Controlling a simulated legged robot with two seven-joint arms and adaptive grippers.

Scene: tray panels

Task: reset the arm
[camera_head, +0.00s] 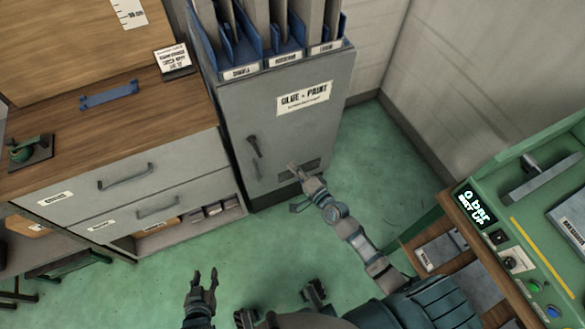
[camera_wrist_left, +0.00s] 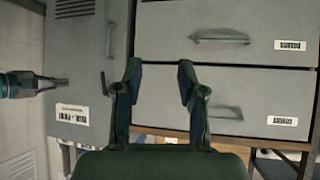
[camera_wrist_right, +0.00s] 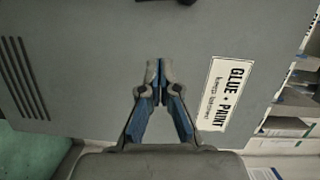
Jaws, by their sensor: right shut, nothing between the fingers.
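My right gripper (camera_head: 294,166) is in front of the grey glue and paint cabinet (camera_head: 229,108), near the lower part of its door. In the right wrist view the right gripper (camera_wrist_right: 159,66) has its fingertips together with nothing between them, and the cabinet door (camera_wrist_right: 100,60) fills the background. My left gripper (camera_head: 202,278) is low over the floor at the bottom of the head view, its fingers apart. In the left wrist view the left gripper (camera_wrist_left: 160,75) is open and empty, facing the grey drawers (camera_wrist_left: 225,45). The cabinet door appears shut.
A wooden workbench (camera_head: 60,150) with a blue handle-like piece (camera_head: 110,95) and a green tool (camera_head: 25,150) stands left. Blue trays (camera_head: 285,45) with upright panels top the cabinet. A green machine with a display (camera_head: 478,207) stands right. Green floor (camera_head: 375,150) is open between.

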